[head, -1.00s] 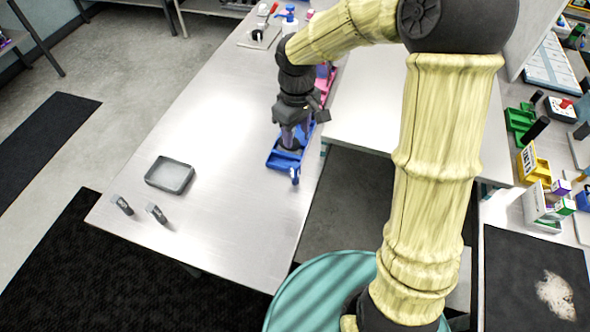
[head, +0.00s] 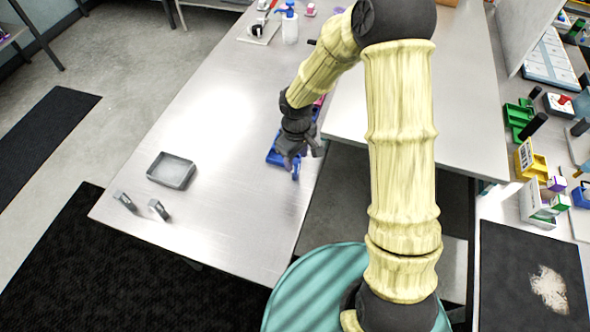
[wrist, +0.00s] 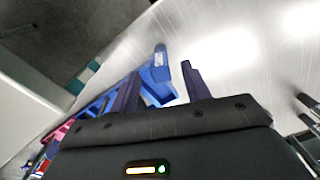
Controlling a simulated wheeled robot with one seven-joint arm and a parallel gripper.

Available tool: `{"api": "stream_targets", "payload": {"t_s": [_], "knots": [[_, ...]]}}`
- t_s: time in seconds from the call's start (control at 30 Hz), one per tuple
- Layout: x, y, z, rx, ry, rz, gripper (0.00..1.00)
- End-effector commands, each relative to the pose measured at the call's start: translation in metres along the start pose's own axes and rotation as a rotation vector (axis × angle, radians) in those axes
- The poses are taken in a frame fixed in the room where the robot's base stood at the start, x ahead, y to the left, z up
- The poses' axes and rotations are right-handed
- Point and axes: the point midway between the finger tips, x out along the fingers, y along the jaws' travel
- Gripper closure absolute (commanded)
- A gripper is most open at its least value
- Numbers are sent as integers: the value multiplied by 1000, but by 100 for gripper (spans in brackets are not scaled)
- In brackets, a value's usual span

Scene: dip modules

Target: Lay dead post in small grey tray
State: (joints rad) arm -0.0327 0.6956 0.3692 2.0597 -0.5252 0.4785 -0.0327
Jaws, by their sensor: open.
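The small grey tray (head: 160,180) lies on the left part of the metal table and looks empty. A small blue post (head: 295,173) stands at the near end of a blue holder (head: 272,158). In the wrist view the blue post (wrist: 160,56), with a pale mark, shows just beyond and between my fingers, apart from them as far as I can tell. I cannot tell whether it is the dead post. My gripper (head: 290,160) is open and empty over the blue holder's near end, hiding part of it; its fingers show in the wrist view (wrist: 158,82).
Two small dark grey blocks, a left one (head: 124,200) and a right one (head: 158,209), stand near the table's front edge. A pink holder (wrist: 58,132) adjoins the blue one. The table between the grey tray and my gripper is clear.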

Motion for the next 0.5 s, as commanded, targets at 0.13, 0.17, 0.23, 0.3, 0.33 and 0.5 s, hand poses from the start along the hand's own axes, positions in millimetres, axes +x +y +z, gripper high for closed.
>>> {"api": "stream_targets", "payload": {"t_s": [0.13,0.17,0.23,0.3,0.33,0.5], "knots": [[1,0,0,0,1,1,53],[1,0,0,0,1,1,53],[1,0,0,0,1,1,53],[1,0,0,0,1,1,53],[2,0,0,0,1,1,53],[13,-1,-2,-1,-2,-1,53]]}}
